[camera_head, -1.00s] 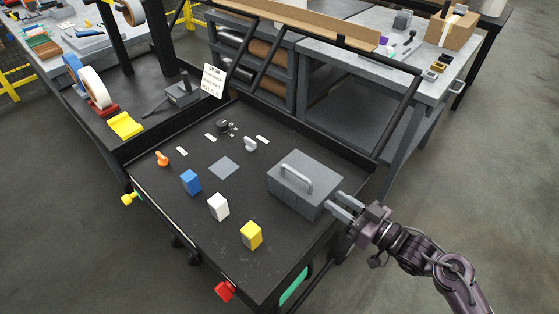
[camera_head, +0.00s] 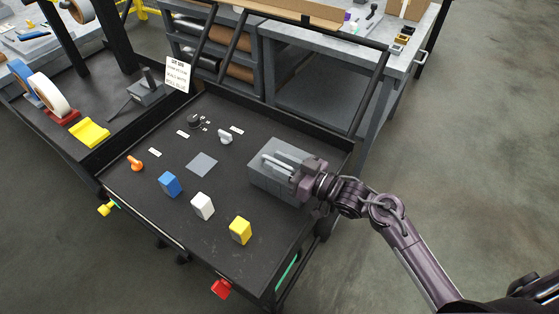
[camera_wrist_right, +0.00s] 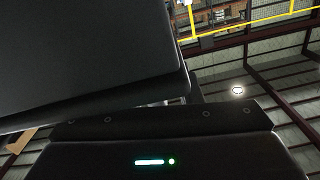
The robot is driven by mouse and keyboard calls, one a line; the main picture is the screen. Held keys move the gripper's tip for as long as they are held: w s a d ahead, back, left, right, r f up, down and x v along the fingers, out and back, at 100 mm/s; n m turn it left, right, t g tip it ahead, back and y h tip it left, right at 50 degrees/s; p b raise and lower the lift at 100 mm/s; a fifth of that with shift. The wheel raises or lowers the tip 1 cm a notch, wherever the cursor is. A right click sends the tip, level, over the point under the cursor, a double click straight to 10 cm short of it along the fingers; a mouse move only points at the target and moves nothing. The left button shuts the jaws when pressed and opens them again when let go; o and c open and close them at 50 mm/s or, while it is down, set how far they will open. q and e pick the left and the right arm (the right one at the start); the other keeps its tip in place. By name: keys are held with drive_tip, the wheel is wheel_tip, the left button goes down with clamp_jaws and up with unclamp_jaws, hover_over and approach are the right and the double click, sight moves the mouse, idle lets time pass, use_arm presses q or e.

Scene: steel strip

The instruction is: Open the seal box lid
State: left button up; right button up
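The grey seal box (camera_head: 262,184) stands at the right side of the black bench top, with its lid down in the head view. A pale arched handle (camera_head: 272,165) is on the lid, partly covered by my right gripper. My right gripper (camera_head: 277,160) reaches over the lid from the right, its fingers at the handle. The fingers and handle overlap, so I cannot tell whether they grip it. In the right wrist view, a dark slab-like surface fills the upper left and hides the fingers. My left gripper is not in view.
Blue (camera_head: 171,184), white (camera_head: 203,206) and yellow (camera_head: 240,230) blocks stand left of the box. A black knob (camera_head: 195,121), a grey knob (camera_head: 225,137) and an orange knob (camera_head: 136,163) are farther off. A raised black rim (camera_head: 300,125) runs behind the box.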

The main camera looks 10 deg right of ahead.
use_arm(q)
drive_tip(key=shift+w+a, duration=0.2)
use_arm(e)
drive_tip(key=shift+c, duration=0.2)
clamp_jaws()
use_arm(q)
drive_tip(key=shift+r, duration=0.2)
use_arm(e)
drive_tip(key=shift+r, duration=0.1)
